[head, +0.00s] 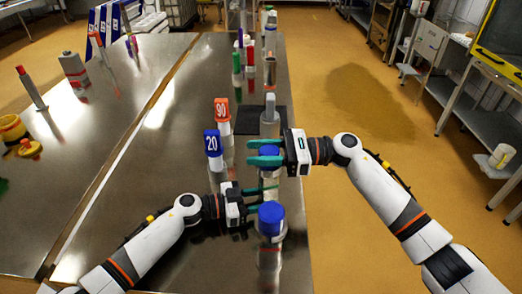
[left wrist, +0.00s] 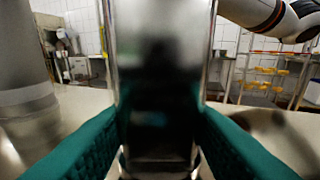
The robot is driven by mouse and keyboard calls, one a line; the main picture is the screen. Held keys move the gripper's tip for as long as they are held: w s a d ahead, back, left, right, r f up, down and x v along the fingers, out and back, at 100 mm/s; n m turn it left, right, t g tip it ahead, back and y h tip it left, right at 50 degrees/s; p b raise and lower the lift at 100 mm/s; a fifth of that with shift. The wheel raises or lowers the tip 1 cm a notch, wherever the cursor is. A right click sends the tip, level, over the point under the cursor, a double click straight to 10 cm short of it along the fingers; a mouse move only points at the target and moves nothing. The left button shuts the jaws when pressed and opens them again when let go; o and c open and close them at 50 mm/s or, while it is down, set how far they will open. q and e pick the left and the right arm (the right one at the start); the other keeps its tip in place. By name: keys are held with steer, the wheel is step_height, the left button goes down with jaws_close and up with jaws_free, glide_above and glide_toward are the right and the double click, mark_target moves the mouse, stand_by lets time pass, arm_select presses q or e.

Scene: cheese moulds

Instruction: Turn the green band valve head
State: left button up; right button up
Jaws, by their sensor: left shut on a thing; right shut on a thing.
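A steel cylinder with a blue cap (head: 269,150) stands upright near the table's right edge. My right gripper (head: 266,154) is shut on this blue cap, one teal finger on each side. My left gripper (head: 268,194) is lower and nearer, shut on a steel body that appears to be the same cylinder's. In the left wrist view the shiny steel body (left wrist: 160,85) fills the middle between the teal fingers, and its top is out of frame. I see no green band on it; the fingers cover part of it.
A second blue-capped steel cylinder (head: 271,218) stands just in front of my left gripper. A grey-topped cylinder (head: 270,108) stands behind. The steel table (head: 120,190) is mostly clear at centre left.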

steer(key=shift+s+f+n+g, duration=0.15)
steer(key=shift+n+g, duration=0.45)
steer(key=shift+g, duration=0.3)
steer(key=o, duration=1)
steer(key=shift+c, duration=0.2)
steer(key=w+d, duration=0.2)
steer(key=d, duration=0.9)
steer(key=shift+d, duration=0.4)
arm_select(q)
steer(key=o, duration=0.8)
steer(key=shift+o, duration=0.2)
